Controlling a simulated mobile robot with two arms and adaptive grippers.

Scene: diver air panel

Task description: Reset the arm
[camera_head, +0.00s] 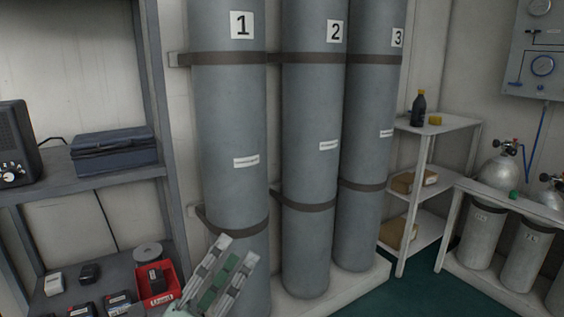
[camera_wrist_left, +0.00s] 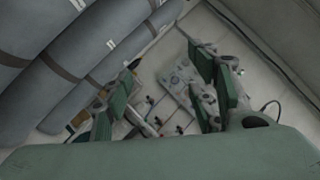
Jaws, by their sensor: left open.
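My left gripper (camera_head: 222,272) is at the bottom of the head view, in front of the lower part of the tall grey cylinder marked 1 (camera_head: 229,120). In the left wrist view the left gripper (camera_wrist_left: 165,105) has its green-padded fingers spread apart, with nothing between them. It is open and empty. I cannot tell from the head view how close it is to the cylinder. My right gripper is in neither view.
Cylinders marked 2 (camera_head: 311,140) and 3 (camera_head: 368,130) stand strapped beside cylinder 1. A left shelf (camera_head: 60,187) holds a radio and blue case (camera_head: 115,150); a red bin (camera_head: 153,283) sits below. A white rack (camera_head: 432,160), small tanks and a gauge panel (camera_head: 540,60) are right.

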